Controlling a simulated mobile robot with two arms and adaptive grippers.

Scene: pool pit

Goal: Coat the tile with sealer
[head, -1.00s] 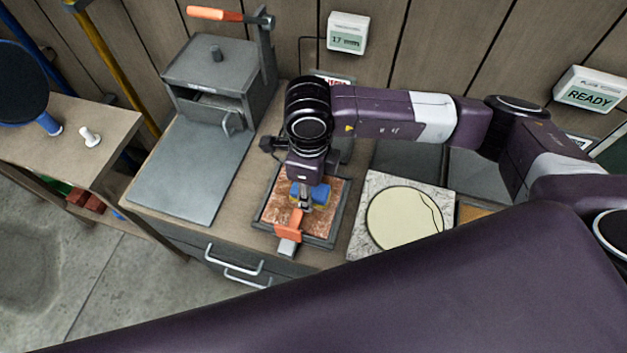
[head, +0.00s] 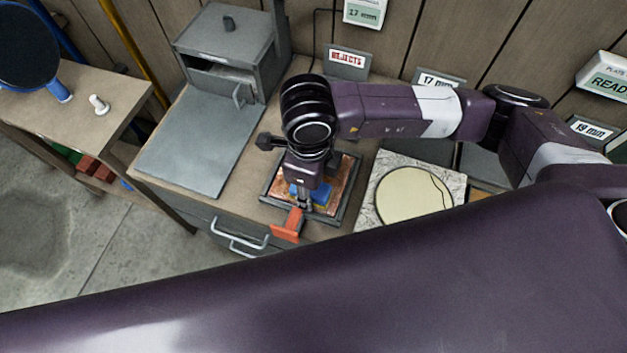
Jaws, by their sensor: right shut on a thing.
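A mottled red-brown tile (head: 345,176) lies in a dark-framed tray (head: 350,205) on the bench. My right gripper (head: 303,204) points down over the tray and hides part of the tile. It is shut on an orange-handled tool (head: 288,226), whose orange part sticks out over the tray's front edge. A blue part (head: 321,194) shows beside the fingers, low over the tile. I cannot tell whether it touches the tile or what it belongs to. No sealer can be made out for sure. My left gripper is out of view.
A speckled slab with a cream disc (head: 412,197) lies right of the tray. A grey box (head: 225,45) and flat grey plate (head: 195,150) stand left. A REJECTS sign (head: 347,60) is behind. My purple arm blocks the foreground.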

